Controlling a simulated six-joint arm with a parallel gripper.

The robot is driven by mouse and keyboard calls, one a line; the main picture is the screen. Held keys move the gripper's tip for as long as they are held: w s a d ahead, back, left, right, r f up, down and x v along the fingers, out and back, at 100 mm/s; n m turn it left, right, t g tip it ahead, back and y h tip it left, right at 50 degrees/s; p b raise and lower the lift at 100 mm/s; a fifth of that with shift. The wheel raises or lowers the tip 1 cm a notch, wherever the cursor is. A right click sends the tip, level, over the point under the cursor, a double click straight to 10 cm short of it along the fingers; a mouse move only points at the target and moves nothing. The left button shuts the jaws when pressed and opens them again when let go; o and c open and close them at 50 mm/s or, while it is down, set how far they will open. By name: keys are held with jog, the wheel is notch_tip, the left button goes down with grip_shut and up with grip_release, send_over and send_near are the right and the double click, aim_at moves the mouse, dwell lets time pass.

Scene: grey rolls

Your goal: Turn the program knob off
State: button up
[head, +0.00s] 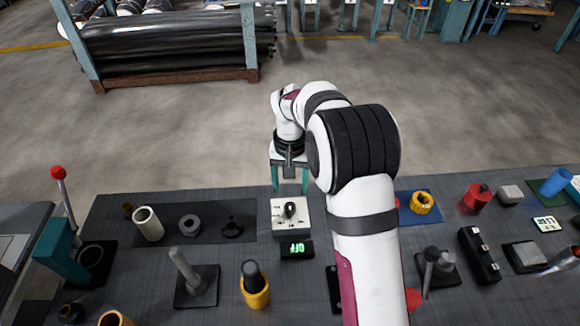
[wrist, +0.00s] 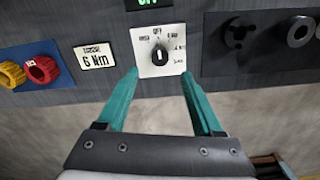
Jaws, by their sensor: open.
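The program knob (wrist: 159,55) is a black dial on a white plate (wrist: 147,67) with printed labels around it. In the wrist view its white mark looks upright, toward the OFF label above it. The plate and knob also show in the head view (head: 290,208). A small black display (head: 297,249) beside the plate shows green letters that look like OFF. It is cut by the top edge of the wrist view. My gripper (wrist: 159,72) is open and empty, its teal fingers apart on either side of the knob in the picture. In the head view my gripper (head: 289,186) is at the table's far edge.
A dark mat (head: 206,235) with rings and a pale cylinder (head: 149,224) lies left of the plate in the head view. A yellow-collared peg (head: 255,286) stands nearer.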

notch_tip(320, 180, up, 9)
jog(key=shift+f, duration=0.15)
jog(key=s+d+r+m+y, duration=0.1)
jog(key=s+r, duration=0.2)
jog(key=s, duration=0.7)
jog(key=s+d+r+m, duration=0.1)
jog(key=s+d+r, duration=0.1)
jog(key=s, duration=0.8)
jog(key=s+f+m, duration=0.1)
jog(key=s+f, duration=0.3)
jog(key=s, duration=0.9)
jog(key=shift+a+y, duration=0.2)
jog(key=shift+y, duration=0.2)
jog(key=shift+s, duration=0.1)
